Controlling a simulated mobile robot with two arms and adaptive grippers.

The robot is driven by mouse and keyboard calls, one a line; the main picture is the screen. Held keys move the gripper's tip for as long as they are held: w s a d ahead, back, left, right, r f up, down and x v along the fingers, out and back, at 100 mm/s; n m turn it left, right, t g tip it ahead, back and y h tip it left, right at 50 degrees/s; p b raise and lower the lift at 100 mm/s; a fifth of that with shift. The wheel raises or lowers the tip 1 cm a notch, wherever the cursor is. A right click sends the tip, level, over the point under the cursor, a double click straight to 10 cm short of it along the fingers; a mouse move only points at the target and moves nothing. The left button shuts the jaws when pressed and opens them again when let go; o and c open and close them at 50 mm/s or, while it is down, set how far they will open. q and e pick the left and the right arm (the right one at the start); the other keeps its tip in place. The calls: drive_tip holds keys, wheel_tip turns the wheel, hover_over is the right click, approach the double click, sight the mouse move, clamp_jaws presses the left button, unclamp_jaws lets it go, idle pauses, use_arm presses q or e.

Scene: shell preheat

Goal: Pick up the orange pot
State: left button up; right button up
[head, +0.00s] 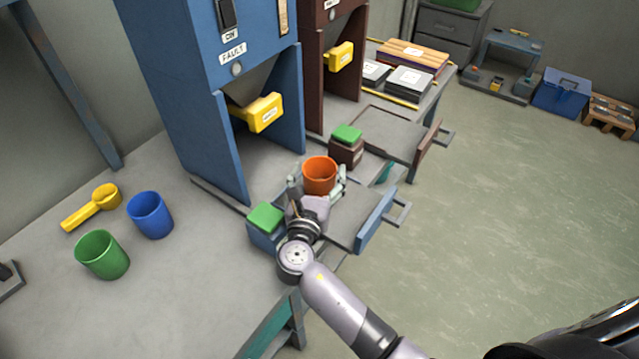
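The orange pot (319,173) is an open round cup, seen upright from above at the front of the blue machine, by its pulled-out blue drawer (372,222). My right gripper (318,181) reaches it from the front, with one finger on the pot's left side and one on its right. The fingers are close to the wall, but I cannot tell whether they press on it. The gripper hides the lower part of the pot and what is under it. My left gripper is not in view.
A blue pot (150,215), a green pot (102,254) and a yellow scoop (93,207) are on the grey bench at left. A green-topped blue box (266,220) is left of the gripper. A green-topped brown box (346,145) stands behind the orange pot.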

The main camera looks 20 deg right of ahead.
drive_tip(key=c, duration=1.5)
